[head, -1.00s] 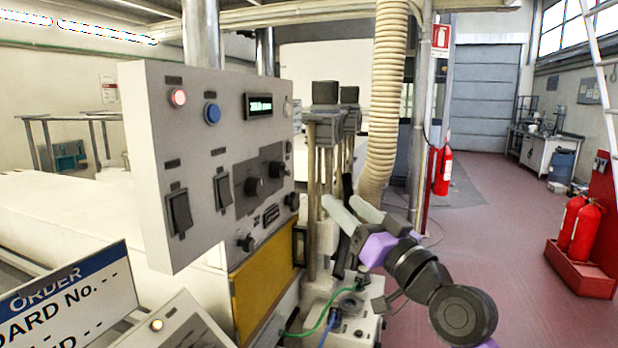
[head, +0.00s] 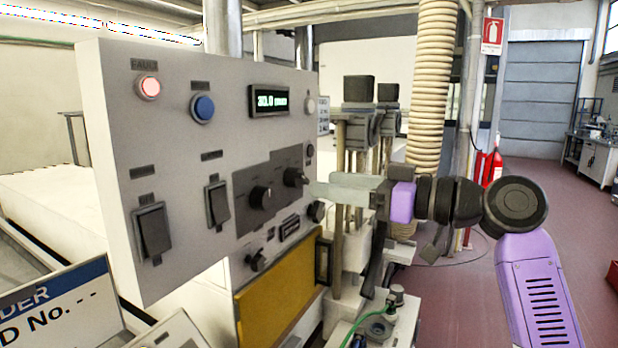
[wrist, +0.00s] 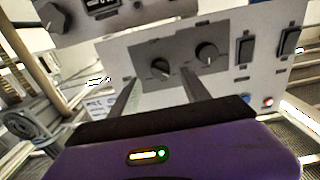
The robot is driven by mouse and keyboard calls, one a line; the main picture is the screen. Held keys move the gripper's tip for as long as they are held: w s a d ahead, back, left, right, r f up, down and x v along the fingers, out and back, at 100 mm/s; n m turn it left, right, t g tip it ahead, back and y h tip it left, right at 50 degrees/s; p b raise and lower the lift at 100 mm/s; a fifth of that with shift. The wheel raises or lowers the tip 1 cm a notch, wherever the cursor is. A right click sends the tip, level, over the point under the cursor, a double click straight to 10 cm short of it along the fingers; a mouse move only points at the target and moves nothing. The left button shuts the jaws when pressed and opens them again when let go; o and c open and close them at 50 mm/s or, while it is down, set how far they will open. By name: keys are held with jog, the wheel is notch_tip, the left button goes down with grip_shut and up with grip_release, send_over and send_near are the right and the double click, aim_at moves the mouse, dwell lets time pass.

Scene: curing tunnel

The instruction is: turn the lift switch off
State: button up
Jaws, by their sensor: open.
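Two dark rocker switches sit on the grey control panel (head: 240,135): a larger one (head: 152,233) at lower left and a smaller one (head: 217,205) to its right. Their labels are too small to read, so I cannot tell which is the lift switch. In the wrist view, where the panel appears upside down, the switches show at right, one nearer (wrist: 245,48) and one farther (wrist: 289,41). My gripper (head: 322,189) is open and empty at the panel's right edge, near the knobs and apart from both switches. Its fingers (wrist: 158,92) point toward the panel.
Two black knobs (head: 261,197) (head: 295,178) stick out between my gripper and the switches. A lit red lamp (head: 149,87), a blue button (head: 203,108) and a display (head: 268,100) sit above. A ribbed hose (head: 433,90) hangs behind my arm. Space before the panel is clear.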

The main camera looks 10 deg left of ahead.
aim_at(306, 180)
jog(key=p+x, duration=0.1)
jog(key=x, duration=0.4)
jog(key=shift+w+a, duration=0.1)
jog(key=shift+a, duration=0.2)
grip_shut()
